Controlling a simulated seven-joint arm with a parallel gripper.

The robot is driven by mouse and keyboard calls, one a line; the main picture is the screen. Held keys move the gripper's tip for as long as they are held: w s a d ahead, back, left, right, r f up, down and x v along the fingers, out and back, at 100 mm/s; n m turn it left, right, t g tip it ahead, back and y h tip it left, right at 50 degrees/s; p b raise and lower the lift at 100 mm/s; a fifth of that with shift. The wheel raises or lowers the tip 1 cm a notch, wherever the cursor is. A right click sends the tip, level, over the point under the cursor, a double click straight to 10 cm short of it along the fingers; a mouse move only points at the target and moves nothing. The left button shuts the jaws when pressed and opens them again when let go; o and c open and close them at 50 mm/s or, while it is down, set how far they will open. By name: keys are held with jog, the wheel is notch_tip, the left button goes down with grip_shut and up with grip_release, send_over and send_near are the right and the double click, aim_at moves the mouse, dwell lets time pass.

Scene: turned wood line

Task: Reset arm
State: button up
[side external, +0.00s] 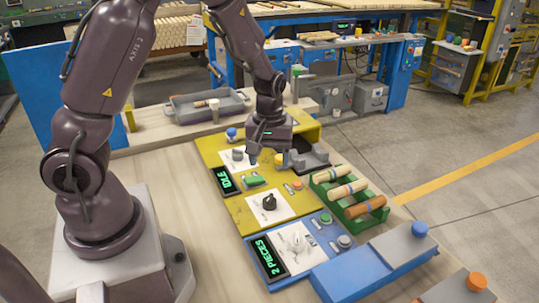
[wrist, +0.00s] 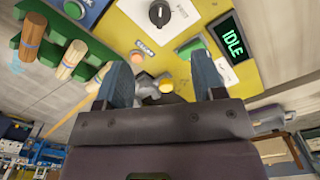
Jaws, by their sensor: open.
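My gripper (side external: 268,156) hangs above the far part of the yellow control panel (side external: 222,158), near a grey fixture (side external: 312,158). In the wrist view my gripper (wrist: 162,72) has its two blue-grey fingers spread apart with nothing held between them. The panel's display (side external: 225,180) reads IDLE and also shows in the wrist view (wrist: 231,40). A black knob (side external: 269,202) and a green button (side external: 254,181) are on the panel. I cannot tell whether my fingers touch anything.
A green rack (side external: 324,186) holds three turned wood pieces. In front are a blue panel (side external: 258,250) reading 2 PIECES, a blue box (side external: 350,275) and an orange-knobbed block (side external: 455,292). A grey tray (side external: 180,117) with wood pieces lies behind. Bare tabletop (side external: 180,190) is left of the panels.

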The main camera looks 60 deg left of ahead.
jog(key=shift+r, duration=0.2)
jog(key=s+d+r+m+t, duration=0.2)
jog(key=s+d+r+m, duration=0.1)
jog(key=r, duration=0.3)
jog(key=s+d+r+m+t, duration=0.1)
jog(key=s+d+r+m, duration=0.1)
jog(key=s+r+m, duration=0.3)
jog(key=s+d+r+m+t, duration=0.2)
jog(key=s+r, duration=0.4)
jog(key=r, duration=0.3)
jog(key=shift+d+r+m+t, duration=0.25)
jog(key=shift+d+m+t, duration=0.05)
jog(key=shift+d+m, duration=0.6)
